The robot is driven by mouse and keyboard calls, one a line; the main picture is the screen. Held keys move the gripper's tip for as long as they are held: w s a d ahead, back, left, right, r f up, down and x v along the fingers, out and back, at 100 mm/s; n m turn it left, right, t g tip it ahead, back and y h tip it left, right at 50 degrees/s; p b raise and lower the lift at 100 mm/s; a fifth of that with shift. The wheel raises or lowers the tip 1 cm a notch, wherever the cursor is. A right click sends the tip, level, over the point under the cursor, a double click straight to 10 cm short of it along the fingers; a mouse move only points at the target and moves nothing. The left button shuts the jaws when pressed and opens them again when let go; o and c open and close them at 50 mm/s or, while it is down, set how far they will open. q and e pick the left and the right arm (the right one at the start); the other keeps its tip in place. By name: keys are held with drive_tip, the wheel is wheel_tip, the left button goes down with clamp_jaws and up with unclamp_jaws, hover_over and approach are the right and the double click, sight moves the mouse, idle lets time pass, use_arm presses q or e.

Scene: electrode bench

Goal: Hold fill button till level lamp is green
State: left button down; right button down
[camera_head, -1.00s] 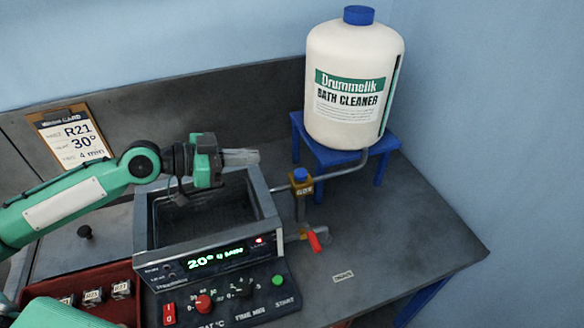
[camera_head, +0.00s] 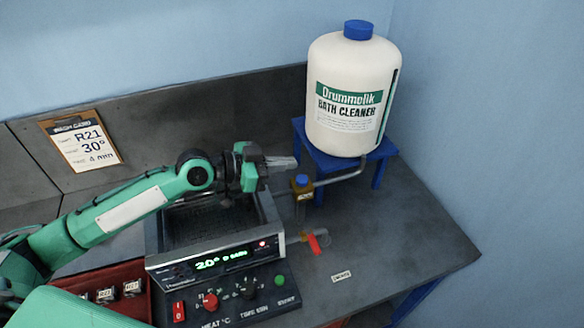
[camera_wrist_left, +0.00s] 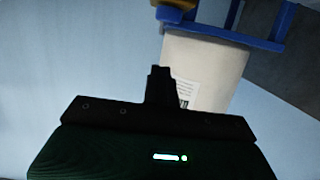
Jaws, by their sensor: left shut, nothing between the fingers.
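The blue fill button (camera_head: 301,180) sits on top of a yellow-brown valve block (camera_head: 303,193) on the pipe from the bottle. The level lamp (camera_head: 263,244) on the bath's front panel glows red. My left gripper (camera_head: 293,163) is shut and empty, its fingertips just above and left of the button in the head view, seemingly apart from it. In the left wrist view the shut fingers (camera_wrist_left: 158,78) show against the bottle, with the button (camera_wrist_left: 168,15) at the top edge. The bath (camera_head: 190,236) is partly hidden by my left arm. My right gripper is not in view.
A large white cleaner bottle (camera_head: 345,135) stands on a blue stand (camera_head: 376,178) behind the valve. A red-handled tap (camera_head: 317,243) sits right of the bath. Knobs and a green start button (camera_head: 280,280) are in front.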

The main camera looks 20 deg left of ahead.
sight(292, 186)
use_arm(q)
drive_tip(key=shift+p+x, duration=0.5)
drive_tip(key=shift+x, duration=0.65)
wheel_tip(292, 186, down, 3)
drive_tip(key=shift+a+r, duration=0.1)
drive_tip(key=shift+r, duration=0.05)
drive_tip(key=shift+f+p, duration=0.35)
drive_tip(key=shift+f, duration=0.3)
